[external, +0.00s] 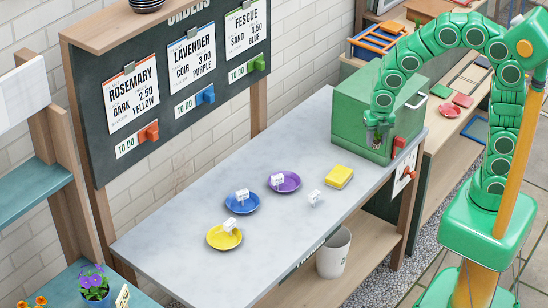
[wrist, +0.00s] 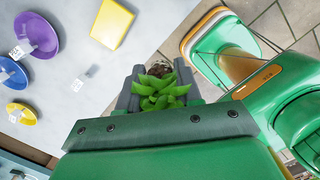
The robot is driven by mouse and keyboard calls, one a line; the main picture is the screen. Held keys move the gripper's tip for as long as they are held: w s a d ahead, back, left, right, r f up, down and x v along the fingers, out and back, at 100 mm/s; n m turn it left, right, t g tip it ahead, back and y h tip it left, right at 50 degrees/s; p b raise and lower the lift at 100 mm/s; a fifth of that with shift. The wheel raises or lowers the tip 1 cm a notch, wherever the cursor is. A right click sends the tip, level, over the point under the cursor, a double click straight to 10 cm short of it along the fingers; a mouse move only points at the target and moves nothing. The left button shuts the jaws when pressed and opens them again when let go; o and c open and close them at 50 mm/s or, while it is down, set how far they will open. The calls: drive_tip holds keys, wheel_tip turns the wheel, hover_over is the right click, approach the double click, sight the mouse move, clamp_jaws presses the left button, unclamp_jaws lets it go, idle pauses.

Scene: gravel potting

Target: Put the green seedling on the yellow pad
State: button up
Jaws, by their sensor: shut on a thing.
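The green seedling (wrist: 160,92), a rosette with a brown root ball at its far end, sits between the grey jaws of my gripper (wrist: 160,76) in the wrist view. The jaws are shut on it. In the external view my gripper (external: 375,136) hangs in front of the green box, and the seedling is too small to make out there. The yellow pad (external: 339,176) lies flat on the grey table, left of and below my gripper. It is also at the top of the wrist view (wrist: 112,23), apart from the seedling, with nothing on it.
Purple (external: 284,182), blue (external: 242,204) and yellow (external: 223,239) saucers with white tags stand on the table (external: 200,260). A small clear tagged item (external: 314,198) lies near the pad. The green box (external: 350,120) stands behind my gripper. The middle of the table is mostly clear.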

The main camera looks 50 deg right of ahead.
drive_tip(key=shift+s, duration=1.35)
approach(339, 172)
drive_tip(key=shift+s+d+f, duration=0.35)
drive_tip(key=shift+s, duration=0.2)
drive_tip(key=shift+w+a+f, duration=0.15)
drive_tip(key=shift+w+f, duration=0.2)
drive_tip(key=shift+f, duration=0.2)
drive_tip(key=shift+w+a+f, duration=0.1)
drive_tip(key=shift+w+f, duration=0.3)
drive_tip(key=shift+f, duration=1.55)
drive_tip(key=shift+f, duration=0.2)
drive_tip(key=o, duration=1)
drive_tip(key=shift+r, duration=0.1)
